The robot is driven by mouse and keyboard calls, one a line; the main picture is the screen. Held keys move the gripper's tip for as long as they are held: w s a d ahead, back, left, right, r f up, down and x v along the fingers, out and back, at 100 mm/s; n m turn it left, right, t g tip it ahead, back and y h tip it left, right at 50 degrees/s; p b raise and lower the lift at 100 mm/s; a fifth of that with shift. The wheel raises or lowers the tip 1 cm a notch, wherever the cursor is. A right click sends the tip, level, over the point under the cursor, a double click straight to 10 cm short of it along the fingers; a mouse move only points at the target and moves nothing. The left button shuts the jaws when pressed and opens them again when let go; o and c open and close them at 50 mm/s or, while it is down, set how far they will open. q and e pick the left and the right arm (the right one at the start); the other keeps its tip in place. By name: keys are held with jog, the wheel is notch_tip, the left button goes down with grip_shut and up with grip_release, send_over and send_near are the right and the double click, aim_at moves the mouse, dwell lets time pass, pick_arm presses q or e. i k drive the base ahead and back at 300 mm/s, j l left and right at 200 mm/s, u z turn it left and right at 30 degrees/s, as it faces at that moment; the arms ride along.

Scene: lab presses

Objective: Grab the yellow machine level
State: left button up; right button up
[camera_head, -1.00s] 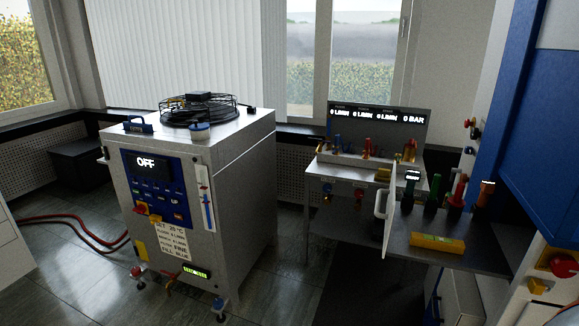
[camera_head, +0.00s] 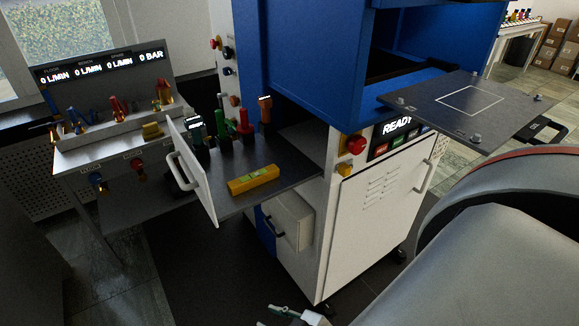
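The yellow machine level (camera_head: 254,179) lies flat on a dark pull-out shelf (camera_head: 290,172), near its front edge. A greenish vial window shows near its middle. Nothing touches it from above. A large grey rounded part, which looks like my own arm, fills the lower right.
Several coloured-handled tools (camera_head: 243,122) stand behind the level. A white door panel with a handle (camera_head: 192,175) stands upright left of it. The blue and white press (camera_head: 375,215) is on the right, with a dark plate (camera_head: 425,100) sticking out.

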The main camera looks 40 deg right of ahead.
aim_at(246, 182)
jog(key=i+j+z, duration=0.1)
jog(key=z, duration=0.3)
jog(key=i+j+z, duration=0.2)
jog(key=z, duration=0.2)
jog(key=i+j+z, duration=0.25)
jog(key=z, duration=0.15)
